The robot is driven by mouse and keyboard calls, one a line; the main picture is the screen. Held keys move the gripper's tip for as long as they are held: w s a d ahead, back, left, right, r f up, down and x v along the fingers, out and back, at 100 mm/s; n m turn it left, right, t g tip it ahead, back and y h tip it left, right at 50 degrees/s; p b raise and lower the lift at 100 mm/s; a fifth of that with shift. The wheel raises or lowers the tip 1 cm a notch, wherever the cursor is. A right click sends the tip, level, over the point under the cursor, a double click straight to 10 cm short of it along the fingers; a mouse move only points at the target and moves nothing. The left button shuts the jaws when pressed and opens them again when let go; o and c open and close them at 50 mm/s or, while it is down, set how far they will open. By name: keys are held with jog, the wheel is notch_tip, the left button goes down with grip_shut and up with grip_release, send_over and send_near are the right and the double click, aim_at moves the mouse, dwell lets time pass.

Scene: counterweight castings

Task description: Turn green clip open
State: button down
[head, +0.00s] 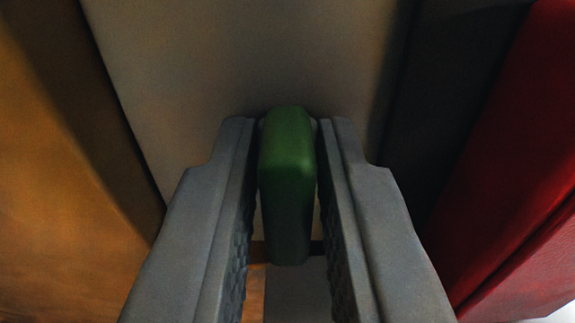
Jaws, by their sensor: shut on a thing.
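The green clip (287,185) is a rounded upright bar in the middle of the head view. My gripper (287,150) is around it, with one grey finger on its left and one on its right. The fingers are shut on the clip near its top end. The clip stands in front of a pale grey-beige panel. How it is mounted on what lies behind is hidden by the clip and the fingers.
An orange-brown surface (60,170) fills the left side. The pale panel (220,60) lies behind the clip. A dark recess (440,90) and a red block (520,170) stand to the right of my gripper.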

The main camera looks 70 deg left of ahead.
dwell(0.3)
jog(key=c, duration=1.5)
grip_release()
jog(key=v, duration=1.7)
jog(key=shift+s+d+f, duration=0.1)
jog(key=shift+s+d, duration=0.05)
jog(key=shift+d, duration=0.05)
